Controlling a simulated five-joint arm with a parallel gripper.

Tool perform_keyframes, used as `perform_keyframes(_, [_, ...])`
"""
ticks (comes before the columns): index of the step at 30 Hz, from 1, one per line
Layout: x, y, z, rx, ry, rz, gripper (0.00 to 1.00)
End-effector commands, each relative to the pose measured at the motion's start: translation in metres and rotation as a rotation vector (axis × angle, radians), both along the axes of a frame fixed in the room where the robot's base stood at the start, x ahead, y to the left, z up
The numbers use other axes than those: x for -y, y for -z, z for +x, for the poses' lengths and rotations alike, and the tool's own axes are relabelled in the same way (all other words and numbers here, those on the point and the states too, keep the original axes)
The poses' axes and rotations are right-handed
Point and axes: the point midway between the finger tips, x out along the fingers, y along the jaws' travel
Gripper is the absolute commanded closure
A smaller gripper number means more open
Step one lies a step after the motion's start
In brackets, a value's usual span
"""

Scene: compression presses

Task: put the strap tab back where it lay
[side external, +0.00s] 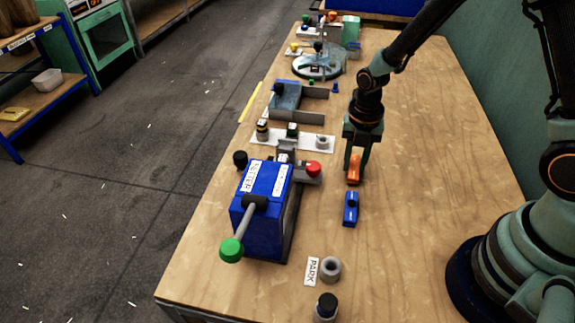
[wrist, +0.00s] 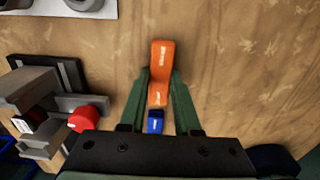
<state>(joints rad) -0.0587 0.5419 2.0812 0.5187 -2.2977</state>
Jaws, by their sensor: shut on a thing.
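My gripper (wrist: 158,90) is shut on an orange piece (wrist: 160,62), which I take to be the strap tab. It shows between the two green fingers and reaches out past their tips in the wrist view. In the side view the orange tab (side external: 354,168) hangs below my gripper (side external: 356,152), right of the red knob. I cannot tell if it touches the table.
A blue press (side external: 262,215) with a green-balled lever (side external: 231,250) and red knob (side external: 313,169) stands to the left. A grey ring (side external: 330,269) sits beside the PARK label (side external: 312,271). A white strip (side external: 285,140) holds small cylinders. The wood right of my gripper is clear.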

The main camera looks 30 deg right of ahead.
Motion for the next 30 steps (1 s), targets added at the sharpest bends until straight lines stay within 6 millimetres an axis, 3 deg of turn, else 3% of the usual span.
perform_keyframes(13, [0.000, 0.006, 0.000, 0.000, 0.000, 0.000, 1.00])
perform_keyframes(14, [0.000, 0.006, 0.000, 0.001, 0.000, 0.001, 0.57])
perform_keyframes(15, [0.000, 0.006, 0.000, 0.001, 0.000, 0.000, 0.42])
perform_keyframes(16, [0.000, 0.006, 0.000, 0.001, 0.000, 0.000, 0.39])
perform_keyframes(26, [0.000, 0.004, 0.000, 0.001, 0.000, 0.000, 0.39])
perform_keyframes(30, [0.000, -0.006, 0.001, 0.004, 0.000, 0.000, 0.39])
